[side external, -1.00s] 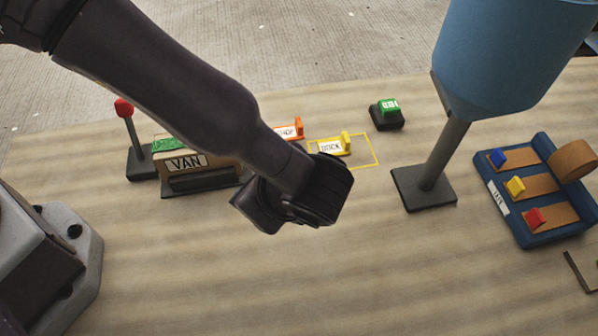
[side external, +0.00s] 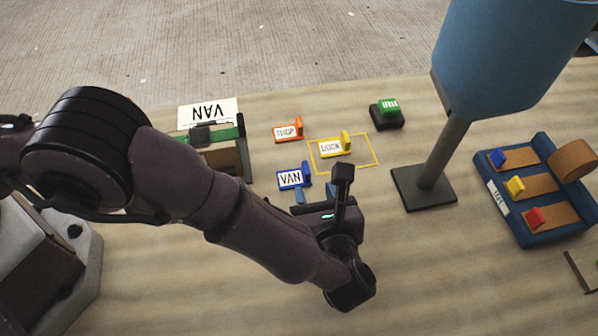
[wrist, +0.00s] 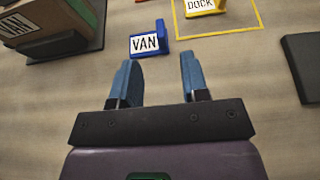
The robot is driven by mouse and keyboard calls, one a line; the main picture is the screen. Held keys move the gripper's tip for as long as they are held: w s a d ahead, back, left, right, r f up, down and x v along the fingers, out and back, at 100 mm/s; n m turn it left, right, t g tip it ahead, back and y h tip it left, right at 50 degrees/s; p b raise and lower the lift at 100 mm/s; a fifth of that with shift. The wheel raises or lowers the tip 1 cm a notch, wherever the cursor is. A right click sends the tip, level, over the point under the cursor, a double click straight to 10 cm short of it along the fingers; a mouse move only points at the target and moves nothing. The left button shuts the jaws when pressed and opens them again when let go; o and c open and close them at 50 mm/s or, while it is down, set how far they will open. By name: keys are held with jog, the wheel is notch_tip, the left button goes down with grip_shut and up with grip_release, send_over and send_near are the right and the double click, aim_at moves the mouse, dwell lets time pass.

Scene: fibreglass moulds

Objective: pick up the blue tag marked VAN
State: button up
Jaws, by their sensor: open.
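The blue tag marked VAN (side external: 291,179) lies on the table, with a white label and an upright blue tab at its right end. It also shows in the wrist view (wrist: 146,42), just beyond my fingertips. My gripper (side external: 316,193) is open and empty, with its two blue fingers apart. In the wrist view the gripper (wrist: 158,68) has the tag ahead of it, nearer the left finger. The tag is outside the fingers. In the side view my wrist hides part of the fingers.
A yellow DOCK tag (side external: 334,147) lies in a yellow outline, with an orange tag (side external: 288,132) to its left. A box with a VAN sign (side external: 208,112) stands at left. A blue cylinder on a post (side external: 430,165) and a blue rack (side external: 535,190) stand right. A green block (side external: 388,106) is at the back.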

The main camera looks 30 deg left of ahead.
aim_at(308, 175)
jog(key=x, duration=0.6)
jog(key=shift+w+a+f, duration=0.1)
jog(key=shift+w+a, duration=0.05)
jog(key=shift+w, duration=0.05)
jog(key=shift+c, duration=0.2)
grip_shut()
